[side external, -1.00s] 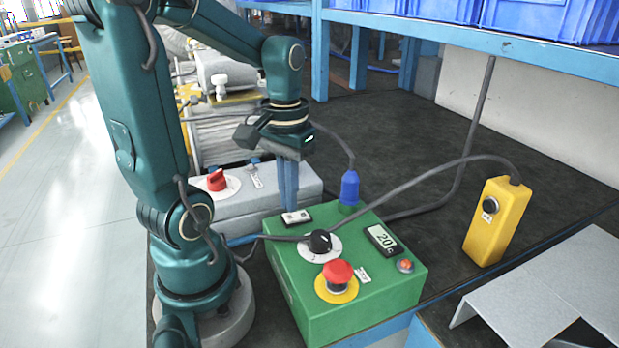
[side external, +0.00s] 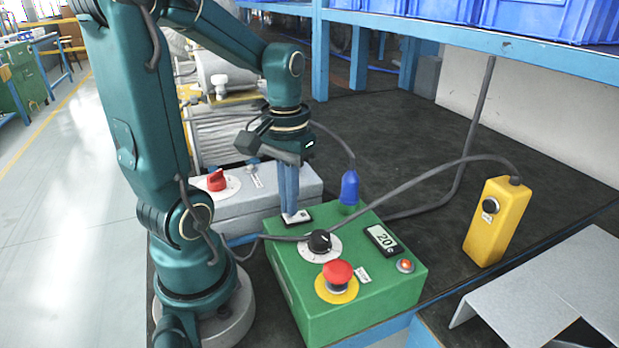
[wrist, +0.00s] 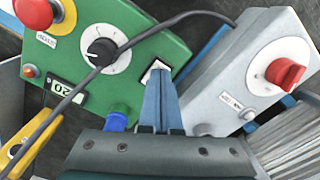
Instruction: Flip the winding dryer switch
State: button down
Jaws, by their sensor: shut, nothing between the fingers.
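A small switch with a black frame and white face (side external: 298,217) sits on the far left corner of the green control box (side external: 290,295). My gripper (side external: 290,212) is shut and empty, pointing down, with its blue fingertips at this switch. In the wrist view, the fingertips (wrist: 158,72) meet the switch (wrist: 155,67) and cover part of it. I cannot tell which way the switch is set, and its lettering is too small to read.
The green box also carries a black knob (side external: 320,241), a red mushroom button (side external: 338,272), a display (side external: 382,239) reading 20 and a red lamp (side external: 405,265). A grey box with a red knob (side external: 217,180) stands behind left. A yellow box (side external: 497,222) stands right. A dark cable crosses the green box.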

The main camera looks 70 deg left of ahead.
jog(key=shift+f, duration=0.5)
jog(key=shift+r, duration=3.55)
jog(key=shift+d, duration=0.1)
